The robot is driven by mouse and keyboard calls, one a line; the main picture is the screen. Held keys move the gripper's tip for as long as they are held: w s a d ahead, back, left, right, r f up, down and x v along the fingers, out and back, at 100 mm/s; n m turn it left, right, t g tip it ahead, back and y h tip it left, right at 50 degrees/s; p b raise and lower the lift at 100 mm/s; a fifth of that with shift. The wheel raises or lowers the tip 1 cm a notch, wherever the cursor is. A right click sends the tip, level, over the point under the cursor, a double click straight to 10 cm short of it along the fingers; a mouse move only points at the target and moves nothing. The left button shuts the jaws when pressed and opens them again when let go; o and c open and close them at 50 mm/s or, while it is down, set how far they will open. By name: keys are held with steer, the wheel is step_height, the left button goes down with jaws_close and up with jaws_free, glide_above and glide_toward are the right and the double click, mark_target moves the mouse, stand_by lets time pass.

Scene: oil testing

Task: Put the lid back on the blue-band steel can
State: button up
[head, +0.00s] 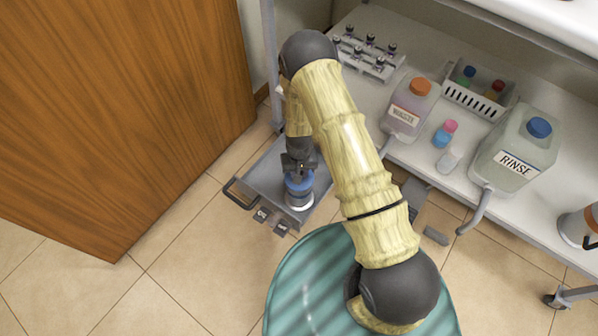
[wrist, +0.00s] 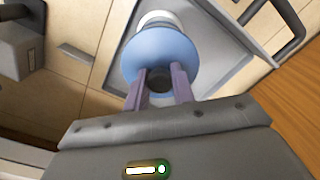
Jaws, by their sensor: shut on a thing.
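My gripper (head: 299,166) points down over the grey tray at the left end of the shelf unit. In the wrist view my gripper (wrist: 160,80) is shut on the dark knob of a light-blue round lid (wrist: 142,60). The lid also shows in the head view (head: 298,184), under the fingers. A pale steel can (head: 300,200) stands upright on the tray, directly below the lid. In the wrist view only a whitish part of the can (wrist: 156,18) shows past the lid's edge. I cannot tell whether the lid touches the can, and the can's band is hidden or unclear.
The grey tray (head: 262,177) has a handle at its left. Dark tags (head: 270,217) hang at its front edge. A waste jug (head: 408,108), a rinse jug (head: 515,150), small bottles and a vial rack (head: 367,53) stand on the shelf. A wooden door (head: 120,110) is at left.

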stand_by(0.4)
steer(key=o, duration=1.5)
steer(key=shift+r+p, duration=3.1)
steer(key=shift+r, duration=0.4)
jaws_close()
steer(key=shift+f+b, duration=1.45)
steer(key=shift+f, duration=0.95)
